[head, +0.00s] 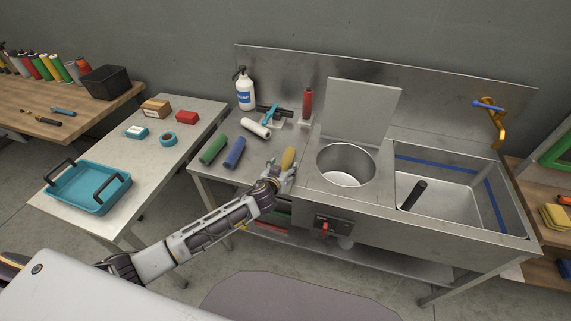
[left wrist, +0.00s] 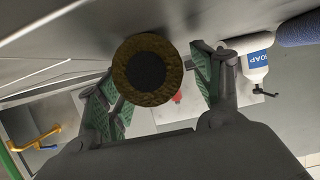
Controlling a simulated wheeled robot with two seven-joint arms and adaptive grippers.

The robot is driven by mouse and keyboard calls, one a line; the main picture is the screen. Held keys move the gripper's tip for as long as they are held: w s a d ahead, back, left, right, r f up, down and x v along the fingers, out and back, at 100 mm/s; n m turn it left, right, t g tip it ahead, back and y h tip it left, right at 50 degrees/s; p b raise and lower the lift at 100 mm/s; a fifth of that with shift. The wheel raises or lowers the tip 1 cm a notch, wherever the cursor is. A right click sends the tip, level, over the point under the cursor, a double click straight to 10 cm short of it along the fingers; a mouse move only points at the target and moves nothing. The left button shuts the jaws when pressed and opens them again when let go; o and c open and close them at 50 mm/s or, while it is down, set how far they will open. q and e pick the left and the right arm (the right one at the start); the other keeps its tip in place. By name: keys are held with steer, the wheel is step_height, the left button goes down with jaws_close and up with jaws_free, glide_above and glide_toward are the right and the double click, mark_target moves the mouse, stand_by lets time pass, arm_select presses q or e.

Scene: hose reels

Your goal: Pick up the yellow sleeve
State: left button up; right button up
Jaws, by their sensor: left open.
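The yellow sleeve (head: 288,157) lies on the left part of the steel counter, just left of the round basin. In the left wrist view its round end with a dark hole (left wrist: 148,70) faces the camera. My left gripper (head: 282,172) is at the near end of the sleeve, with its fingers spread. In the left wrist view the green-padded fingers of this gripper (left wrist: 158,80) stand on either side of the sleeve, close to it on the left and with a clear gap on the right. My right gripper is not in view.
A blue sleeve (head: 235,152), a green sleeve (head: 212,149) and a white sleeve (head: 256,128) lie to the left. A red sleeve (head: 307,104) stands upright behind. A soap bottle (head: 245,92) is at the back. The round basin (head: 346,165) is right of the gripper.

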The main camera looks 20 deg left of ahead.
arm_select(q)
steer(key=shift+w+f, duration=0.1)
steer(key=shift+w, duration=0.15)
stand_by(0.3)
steer(key=c, duration=1.1)
